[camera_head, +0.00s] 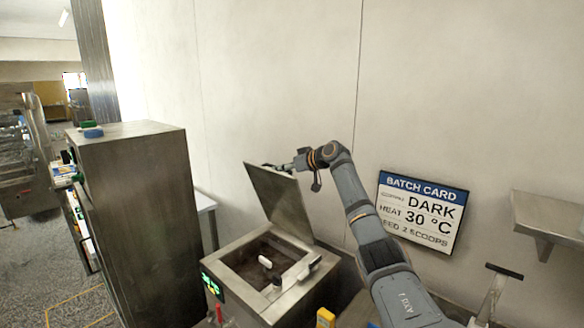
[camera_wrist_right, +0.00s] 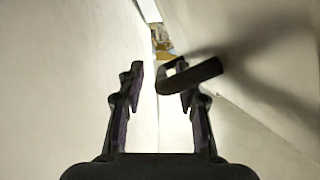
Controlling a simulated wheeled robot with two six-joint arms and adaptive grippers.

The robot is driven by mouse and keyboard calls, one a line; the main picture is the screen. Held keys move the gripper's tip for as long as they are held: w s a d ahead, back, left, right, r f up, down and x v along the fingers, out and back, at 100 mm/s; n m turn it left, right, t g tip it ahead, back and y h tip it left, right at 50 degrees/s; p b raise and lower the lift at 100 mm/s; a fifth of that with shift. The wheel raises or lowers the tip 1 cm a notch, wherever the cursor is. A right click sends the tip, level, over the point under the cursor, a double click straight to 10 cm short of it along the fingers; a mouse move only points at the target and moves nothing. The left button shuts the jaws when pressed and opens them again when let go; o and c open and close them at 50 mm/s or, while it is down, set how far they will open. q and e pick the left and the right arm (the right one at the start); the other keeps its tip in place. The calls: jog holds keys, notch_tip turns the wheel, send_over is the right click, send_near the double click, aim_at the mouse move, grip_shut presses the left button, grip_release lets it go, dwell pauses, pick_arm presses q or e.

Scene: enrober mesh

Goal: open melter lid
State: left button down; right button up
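The melter (camera_head: 262,285) is a steel box with a square opening, dark inside, and a green display on its front. Its lid (camera_head: 281,200) stands steeply raised at the back of the opening, leaning slightly back. My right gripper (camera_head: 272,167) is at the lid's top edge, partly hidden behind it. In the right wrist view the two fingers of my right gripper (camera_wrist_right: 160,86) are apart. A dark bar handle (camera_wrist_right: 192,76) overlaps the right fingertip; I cannot tell whether they touch. My left gripper is not in view.
A tall steel cabinet (camera_head: 150,210) stands left of the melter. A plain wall (camera_head: 270,80) is close behind the lid. A batch card (camera_head: 422,212) hangs on the wall, and a steel shelf (camera_head: 545,220) is at the right. A white-ended tool (camera_head: 290,275) lies at the melter opening.

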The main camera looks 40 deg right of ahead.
jog(key=v, duration=1)
jog(key=shift+s, duration=0.35)
jog(key=shift+s+d+r, duration=0.1)
jog(key=shift+r, duration=0.05)
